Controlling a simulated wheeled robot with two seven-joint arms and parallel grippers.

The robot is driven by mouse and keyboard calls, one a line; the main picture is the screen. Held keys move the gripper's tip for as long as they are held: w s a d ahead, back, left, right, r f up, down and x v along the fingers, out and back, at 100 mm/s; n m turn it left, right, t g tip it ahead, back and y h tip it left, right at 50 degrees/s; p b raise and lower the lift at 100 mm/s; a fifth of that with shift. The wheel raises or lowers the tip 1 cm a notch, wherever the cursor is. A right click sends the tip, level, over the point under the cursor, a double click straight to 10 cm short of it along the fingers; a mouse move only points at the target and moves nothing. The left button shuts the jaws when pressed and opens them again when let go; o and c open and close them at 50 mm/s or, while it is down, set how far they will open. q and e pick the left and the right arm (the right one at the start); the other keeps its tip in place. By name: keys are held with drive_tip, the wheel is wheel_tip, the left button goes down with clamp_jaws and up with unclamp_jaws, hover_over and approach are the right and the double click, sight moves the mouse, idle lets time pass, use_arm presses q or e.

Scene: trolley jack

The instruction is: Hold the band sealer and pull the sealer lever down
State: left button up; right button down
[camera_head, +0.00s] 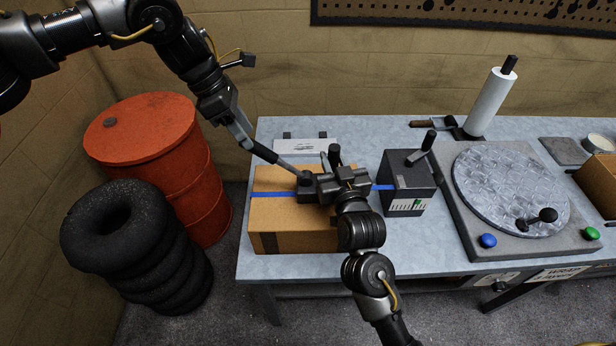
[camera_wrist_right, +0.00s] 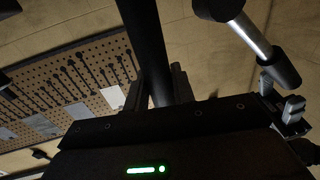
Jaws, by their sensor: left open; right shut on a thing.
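The dark band sealer (camera_head: 308,193) sits on top of a cardboard box (camera_head: 290,238), on the blue band (camera_head: 277,196). My right gripper (camera_head: 332,168) is shut on the sealer's upright black handle; in the right wrist view this black post (camera_wrist_right: 146,45) stands between the fingers (camera_wrist_right: 158,90). The sealer lever, a grey rod with a black grip (camera_head: 265,153), slants up and left from the sealer. It also shows in the right wrist view (camera_wrist_right: 250,38). My left gripper (camera_head: 247,141) is open at the lever's outer end; I cannot tell whether it touches the grip.
A dark dispenser box (camera_head: 408,180) with a crank stands right of the cardboard box. Further right are a round turntable (camera_head: 510,190) and a white roll (camera_head: 490,103). A red drum (camera_head: 150,150) and stacked tyres (camera_head: 130,245) stand left of the table.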

sight(256, 148)
use_arm(q)
drive_tip(key=shift+x, duration=2.75)
clamp_jaws()
drive_tip(key=a+f+h, duration=0.4)
drive_tip(key=f+h, duration=0.2)
drive_tip(key=f, duration=0.1)
drive_tip(key=shift+f, duration=0.3)
use_arm(e)
drive_tip(key=shift+a, duration=0.1)
